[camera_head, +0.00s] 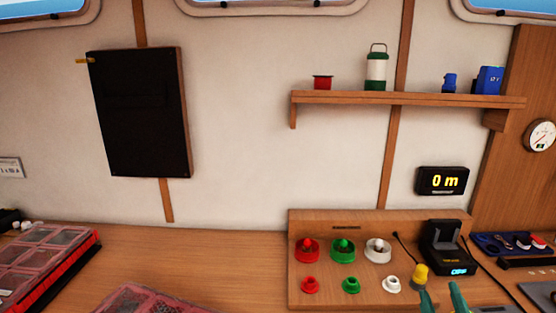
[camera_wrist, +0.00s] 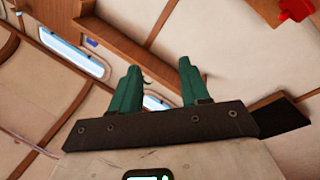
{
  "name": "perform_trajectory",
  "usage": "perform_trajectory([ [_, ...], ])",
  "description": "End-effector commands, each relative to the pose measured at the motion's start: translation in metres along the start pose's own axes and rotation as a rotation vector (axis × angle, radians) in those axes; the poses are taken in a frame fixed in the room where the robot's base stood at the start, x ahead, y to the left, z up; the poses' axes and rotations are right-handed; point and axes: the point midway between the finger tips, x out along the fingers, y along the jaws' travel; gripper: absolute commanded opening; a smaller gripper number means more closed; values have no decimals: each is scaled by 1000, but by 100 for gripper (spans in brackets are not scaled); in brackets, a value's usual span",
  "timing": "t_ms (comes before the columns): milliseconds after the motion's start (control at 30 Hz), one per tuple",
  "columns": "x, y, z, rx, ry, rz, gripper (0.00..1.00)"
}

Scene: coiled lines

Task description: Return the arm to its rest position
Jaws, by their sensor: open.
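My gripper (camera_head: 444,300) shows only as two green fingertips at the bottom edge of the head view, right of the middle. In the wrist view my gripper (camera_wrist: 157,88) has its two green fingers spread apart. The gap between them is empty. The fingers point toward the cabin wall and windows, and no object touches them. The rest of my arm is outside the head view.
A wooden panel (camera_head: 300,268) with red, green and white fittings stands on the worktop (camera_head: 200,262). A yellow-topped item (camera_head: 420,272) and a black device (camera_head: 446,247) are close to my fingertips. Red-rimmed organiser boxes (camera_head: 45,262) lie left. A shelf (camera_head: 405,98) is above.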

Motion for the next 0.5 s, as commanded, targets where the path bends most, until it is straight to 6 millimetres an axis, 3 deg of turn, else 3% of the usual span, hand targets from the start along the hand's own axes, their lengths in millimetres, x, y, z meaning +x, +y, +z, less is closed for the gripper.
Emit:
perform_trajectory([
  [100, -29, 0, 59, 116, -251, -12, 46],
  [300, -101, -25, 144, 276, -673, -122, 46],
  [500, -203, -66, 192, 380, -1075, -343, 46],
])
